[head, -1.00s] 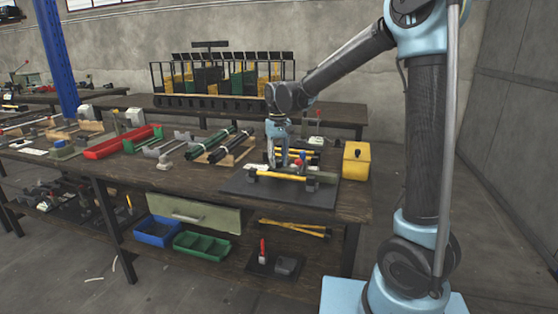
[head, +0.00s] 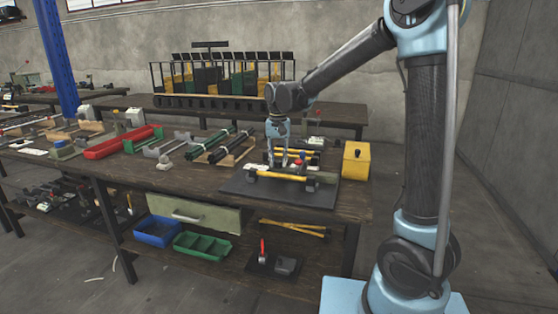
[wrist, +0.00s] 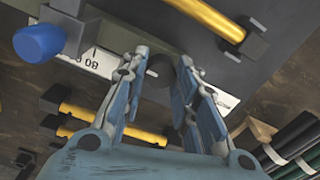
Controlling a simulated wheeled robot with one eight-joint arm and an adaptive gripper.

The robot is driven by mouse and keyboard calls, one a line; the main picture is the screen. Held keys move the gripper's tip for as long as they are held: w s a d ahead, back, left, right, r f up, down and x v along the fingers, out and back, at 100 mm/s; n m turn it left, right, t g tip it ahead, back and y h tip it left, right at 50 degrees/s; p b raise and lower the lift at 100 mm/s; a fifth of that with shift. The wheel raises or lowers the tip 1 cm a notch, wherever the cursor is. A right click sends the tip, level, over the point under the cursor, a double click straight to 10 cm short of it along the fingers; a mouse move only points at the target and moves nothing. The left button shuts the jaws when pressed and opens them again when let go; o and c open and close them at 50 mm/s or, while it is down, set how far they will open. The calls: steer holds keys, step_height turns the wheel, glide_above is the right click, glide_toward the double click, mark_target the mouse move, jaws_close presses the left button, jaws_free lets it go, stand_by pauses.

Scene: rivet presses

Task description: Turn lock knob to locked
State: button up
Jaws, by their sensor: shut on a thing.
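The press fixture stands on a dark mat (head: 245,189) on the workbench. My gripper (head: 278,163) points down over it, just behind a yellow bar (head: 281,175). In the wrist view my gripper (wrist: 161,60) has its two blue fingers on either side of a small dark round knob (wrist: 160,70), and it is shut on it. The knob sits beside a white strip with printed marks (wrist: 85,60). The fingers hide the knob's sides, and no pointer on it can be made out. A blue round knob (wrist: 40,43) is at upper left, apart from my gripper.
A yellow box (head: 356,162) stands right of the mat. Dark rods (head: 231,145) lie on a wooden rack to the left, with a red tray (head: 118,144) farther left. In the wrist view yellow bars (wrist: 208,18) pass near the fingers.

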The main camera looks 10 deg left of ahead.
mark_target(279, 161)
steer(key=shift+w, duration=0.1)
steer(key=o, duration=1)
steer(key=shift+o, duration=0.2)
step_height(279, 161, up, 12)
